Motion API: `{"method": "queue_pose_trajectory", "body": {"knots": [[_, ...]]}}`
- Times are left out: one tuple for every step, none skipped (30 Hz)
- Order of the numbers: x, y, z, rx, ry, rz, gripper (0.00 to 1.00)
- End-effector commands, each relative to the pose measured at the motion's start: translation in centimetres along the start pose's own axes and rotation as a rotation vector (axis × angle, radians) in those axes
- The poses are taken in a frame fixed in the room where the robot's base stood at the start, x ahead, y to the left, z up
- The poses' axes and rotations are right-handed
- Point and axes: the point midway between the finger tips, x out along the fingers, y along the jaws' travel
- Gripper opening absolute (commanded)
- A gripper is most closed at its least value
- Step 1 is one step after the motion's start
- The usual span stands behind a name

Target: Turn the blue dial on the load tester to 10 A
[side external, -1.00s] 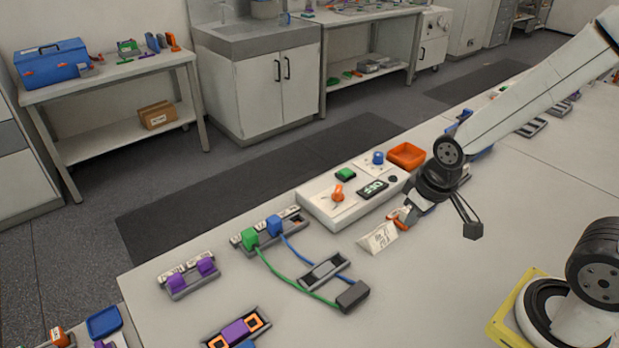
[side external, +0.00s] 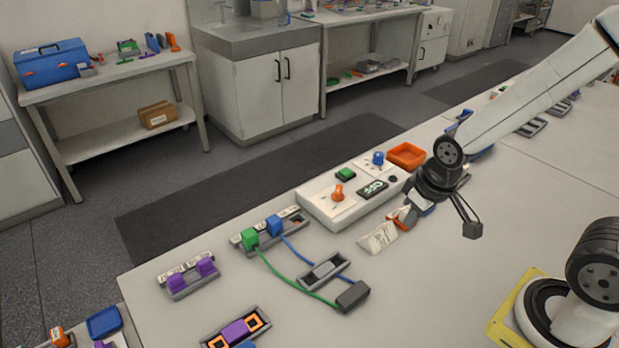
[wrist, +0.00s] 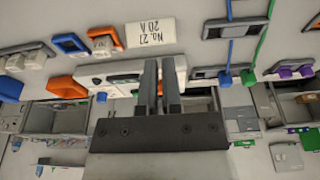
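The load tester (side external: 324,213) is a white box with an orange knob (side external: 338,192), a green button (side external: 345,174), a blue dial (side external: 377,158) and a dark display (side external: 373,188) that seems to read OFF. The dial's setting is too small to read. In the wrist view, the tester (wrist: 181,72) is partly hidden behind my gripper's fingers (wrist: 160,62), and the blue dial (wrist: 102,97) shows left of them. The two fingers are close together with a narrow gap and hold nothing visible. In the side view, my gripper is right of the tester, its fingertips unclear.
A white card (side external: 379,237) sits in front of the tester; it reads "No. 27 20 A" in the wrist view (wrist: 152,34). Orange (wrist: 104,47) and blue (wrist: 70,43) connectors lie beside it. Cabled green (side external: 250,238) and blue plugs stand left.

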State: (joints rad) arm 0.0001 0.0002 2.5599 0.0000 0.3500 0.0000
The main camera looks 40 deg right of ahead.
Motion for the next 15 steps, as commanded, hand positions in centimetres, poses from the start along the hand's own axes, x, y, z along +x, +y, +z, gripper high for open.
{"method": "queue_pose_trajectory", "body": {"knots": [[0.0, 0.0, 0.0, 0.001, 0.000, 0.000, 0.25], [0.0, 0.0, -0.1, 0.002, 0.000, 0.000, 0.35], [0.0, 0.1, -0.2, 0.005, -0.001, 0.000, 0.48], [0.0, 0.1, -0.4, 0.008, -0.001, 0.001, 0.57], [0.0, 0.2, -0.6, 0.012, -0.002, 0.001, 0.67], [0.0, 0.2, -0.9, 0.020, -0.004, 0.002, 0.78], [0.1, 0.3, -1.2, 0.027, -0.005, 0.003, 0.78], [0.1, 0.5, -1.6, 0.035, -0.007, 0.003, 0.78], [0.1, 0.6, -2.1, 0.048, -0.012, 0.005, 0.78], [0.2, 0.8, -2.6, 0.060, -0.014, 0.006, 0.78], [0.2, 1.0, -3.1, 0.073, -0.017, 0.007, 0.78], [0.3, 1.3, -3.9, 0.092, -0.022, 0.009, 0.78], [0.3, 1.5, -4.5, 0.107, -0.026, 0.011, 0.78], [0.4, 1.8, -5.2, 0.124, -0.029, 0.012, 0.78], [0.5, 2.1, -6.1, 0.147, -0.036, 0.015, 0.78]]}}
